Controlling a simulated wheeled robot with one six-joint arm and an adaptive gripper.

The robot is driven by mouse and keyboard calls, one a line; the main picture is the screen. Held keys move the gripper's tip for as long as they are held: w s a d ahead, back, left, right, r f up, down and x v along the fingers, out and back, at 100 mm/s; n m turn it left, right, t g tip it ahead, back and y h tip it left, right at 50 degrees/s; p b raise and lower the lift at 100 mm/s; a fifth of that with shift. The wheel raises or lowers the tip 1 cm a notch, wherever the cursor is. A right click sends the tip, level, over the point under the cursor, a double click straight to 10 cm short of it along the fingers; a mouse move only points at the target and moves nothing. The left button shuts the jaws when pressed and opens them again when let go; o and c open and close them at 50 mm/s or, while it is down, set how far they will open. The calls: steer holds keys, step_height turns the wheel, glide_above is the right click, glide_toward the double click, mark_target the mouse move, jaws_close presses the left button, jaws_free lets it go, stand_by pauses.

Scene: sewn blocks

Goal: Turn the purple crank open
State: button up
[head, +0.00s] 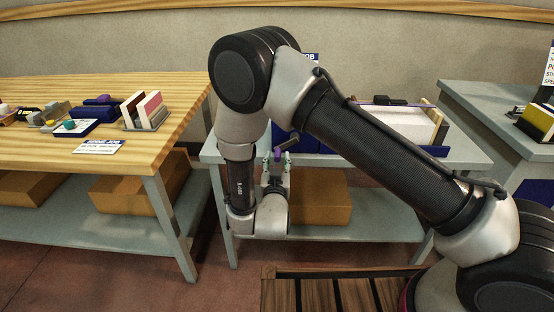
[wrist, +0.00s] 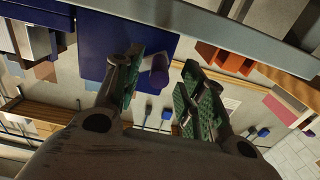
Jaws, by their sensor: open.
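The purple crank (head: 279,152) shows in the head view at the front of a dark blue box (head: 308,142) on the grey table, partly hidden by my arm. In the wrist view a purple knob (wrist: 158,80) of the crank sticks out from the blue box (wrist: 108,45). My gripper (head: 276,168) is just below the crank and points up at it. In the wrist view its green-padded fingers (wrist: 162,66) are open, with the knob between them, nearer the left finger. I cannot tell whether a finger touches it.
The grey table (head: 464,158) also bears a white block-like item (head: 400,125). A cardboard box (head: 322,203) sits on its lower shelf, behind my gripper. A wooden table (head: 60,155) with several small items stands at left. A wooden slatted platform (head: 340,291) lies in front.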

steer(key=shift+w, duration=1.05)
jaws_close()
steer(key=shift+d, duration=0.1)
steer(key=shift+f, duration=0.1)
